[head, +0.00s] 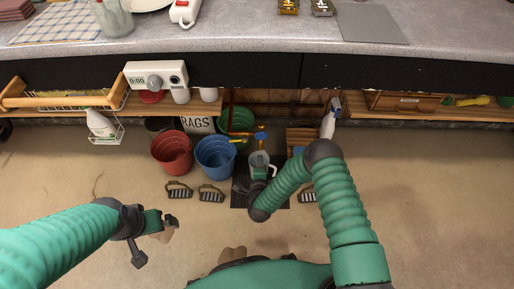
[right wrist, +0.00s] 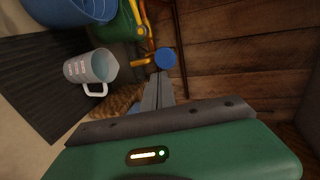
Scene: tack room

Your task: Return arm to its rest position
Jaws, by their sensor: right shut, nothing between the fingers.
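My right arm bends down from the right in the head view. Its gripper (head: 258,174) is low over a dark ribbed mat (head: 275,203), overlapping the view of a clear measuring jug. In the right wrist view the fingers (right wrist: 158,88) are shut together and empty. They point toward a blue disc (right wrist: 165,58) near plank wood. The jug (right wrist: 90,68) stands left of the fingers, apart from them. My left gripper (head: 165,228) hangs over the floor at the lower left in the head view; its finger opening is unclear.
A red bucket (head: 171,153), a blue bucket (head: 215,158) and a green bucket (head: 238,121) stand below the counter (head: 260,35). A spray bottle (head: 329,122) is behind my right elbow. Open floor (head: 450,200) lies at the right.

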